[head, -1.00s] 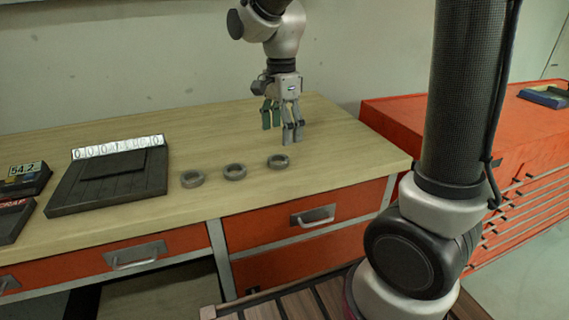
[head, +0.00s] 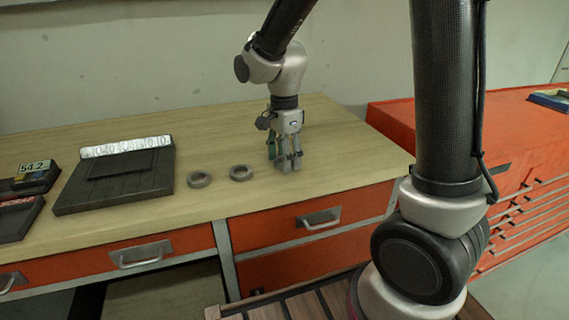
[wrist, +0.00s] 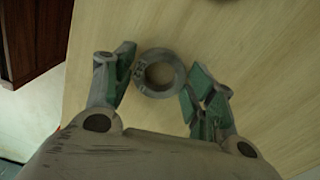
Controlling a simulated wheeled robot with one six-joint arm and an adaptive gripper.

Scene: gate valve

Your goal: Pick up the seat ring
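A grey seat ring (wrist: 163,54) lies flat on the wooden bench top, between the fingers of my gripper in the wrist view. My gripper (wrist: 160,74) is open, with green-padded fingers apart on either side of the ring. The right finger looks very close to the ring; whether it touches I cannot tell. In the head view my gripper (head: 284,165) points down at the bench, and its fingers hide this ring. Two similar grey rings, the nearer one to my gripper (head: 241,179) and the far left one (head: 200,185), lie to its left.
A dark slotted tray (head: 110,197) with a numbered white strip stands left of the rings. A device with a 54.2 display (head: 35,168) is at the far left. The bench's front edge (head: 290,200) is close to the gripper. A red cabinet (head: 440,125) stands at right.

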